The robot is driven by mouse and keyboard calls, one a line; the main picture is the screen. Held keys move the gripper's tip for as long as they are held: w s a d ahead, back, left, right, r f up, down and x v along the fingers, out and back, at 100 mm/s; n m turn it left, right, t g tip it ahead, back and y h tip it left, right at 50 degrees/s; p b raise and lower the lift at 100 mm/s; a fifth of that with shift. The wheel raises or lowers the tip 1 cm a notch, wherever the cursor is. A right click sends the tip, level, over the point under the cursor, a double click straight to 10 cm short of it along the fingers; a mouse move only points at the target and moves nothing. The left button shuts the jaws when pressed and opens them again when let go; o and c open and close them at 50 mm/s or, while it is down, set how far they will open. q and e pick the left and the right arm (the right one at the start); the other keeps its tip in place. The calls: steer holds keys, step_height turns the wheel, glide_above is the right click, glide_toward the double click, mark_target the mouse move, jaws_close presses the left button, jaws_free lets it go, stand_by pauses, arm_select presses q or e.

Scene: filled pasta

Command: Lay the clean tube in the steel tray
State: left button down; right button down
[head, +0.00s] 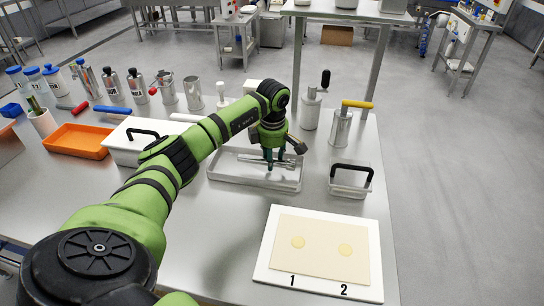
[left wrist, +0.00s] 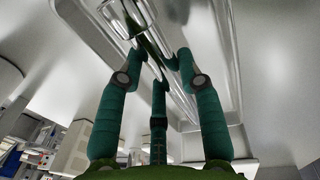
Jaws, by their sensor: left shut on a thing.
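The steel tray (head: 250,184) is a shallow rectangular pan on the steel table, and its wall also shows in the left wrist view (left wrist: 234,60). My left gripper (head: 274,164) points down inside the tray's outline, with its fingertips low. It is shut on a shiny steel tube (left wrist: 168,72), which runs between the green fingers in the left wrist view. In the head view, slim silver metal (head: 250,158) shows beside the fingers. I cannot tell whether the tube touches the tray floor. My right gripper is out of view.
A white board (head: 262,272) with a pasta sheet lies in front right. A clear box with a black handle (head: 350,182) stands right of the tray. A white lidded box (head: 122,153) and an orange tray (head: 75,142) are left. Several canisters line the back.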

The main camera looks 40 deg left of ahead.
arm_select(q)
steer(key=shift+f, duration=0.55)
steer(key=c, duration=0.8)
jaws_free()
steer(key=shift+r, duration=0.55)
steer(key=r, duration=0.8)
steer(key=s+r+b, duration=0.1)
steer(key=r, duration=0.3)
steer(key=shift+d+r, duration=0.1)
steer(key=shift+d, duration=0.3)
steer(key=shift+w, duration=0.1)
